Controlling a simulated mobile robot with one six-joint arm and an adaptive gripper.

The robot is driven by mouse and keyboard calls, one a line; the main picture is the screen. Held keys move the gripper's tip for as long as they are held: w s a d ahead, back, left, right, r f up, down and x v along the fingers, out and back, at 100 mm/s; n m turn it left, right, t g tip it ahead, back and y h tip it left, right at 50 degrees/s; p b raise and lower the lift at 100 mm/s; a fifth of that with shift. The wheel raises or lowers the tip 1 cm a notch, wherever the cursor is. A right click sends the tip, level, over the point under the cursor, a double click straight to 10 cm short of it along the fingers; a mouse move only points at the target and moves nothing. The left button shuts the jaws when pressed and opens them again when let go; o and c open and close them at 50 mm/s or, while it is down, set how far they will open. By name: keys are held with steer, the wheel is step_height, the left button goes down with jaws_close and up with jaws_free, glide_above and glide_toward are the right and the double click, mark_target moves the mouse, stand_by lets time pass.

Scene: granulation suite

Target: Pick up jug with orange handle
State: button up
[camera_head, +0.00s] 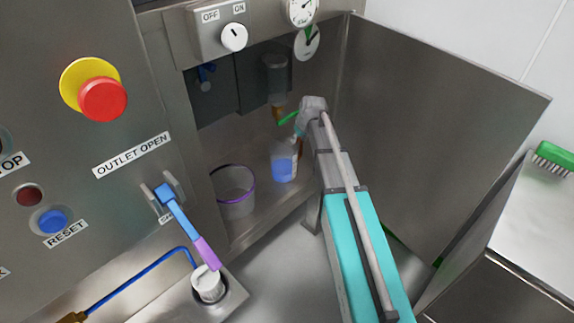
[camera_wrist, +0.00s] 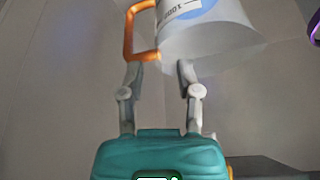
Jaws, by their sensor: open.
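The jug with the orange handle (camera_wrist: 195,38) is at the top of the wrist view, translucent, with a blue patch and printed marks. Its orange handle (camera_wrist: 130,35) is on the left side. My gripper (camera_wrist: 160,70) is open, with one finger below the handle and the other near the jug's lower edge. I cannot tell whether either finger touches. In the head view, the jug (camera_head: 284,165) appears as a pale vessel with a blue patch inside the recess. My gripper and arm hide part of it there.
A clear vessel with a purple rim (camera_head: 236,196) stands left of the jug. The steel recess has a side panel (camera_head: 430,130) on the right. A blue lever (camera_head: 178,212) with a purple end sticks out at the front left. A green brush (camera_head: 553,156) lies on the right counter.

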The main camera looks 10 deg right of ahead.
steer(key=shift+b+x, duration=1)
steer(key=shift+x, duration=0.4)
steer(key=shift+f, duration=0.1)
steer(key=shift+b+x, duration=2.4)
steer(key=shift+x, duration=0.1)
steer(key=shift+d, duration=0.2)
jaws_close()
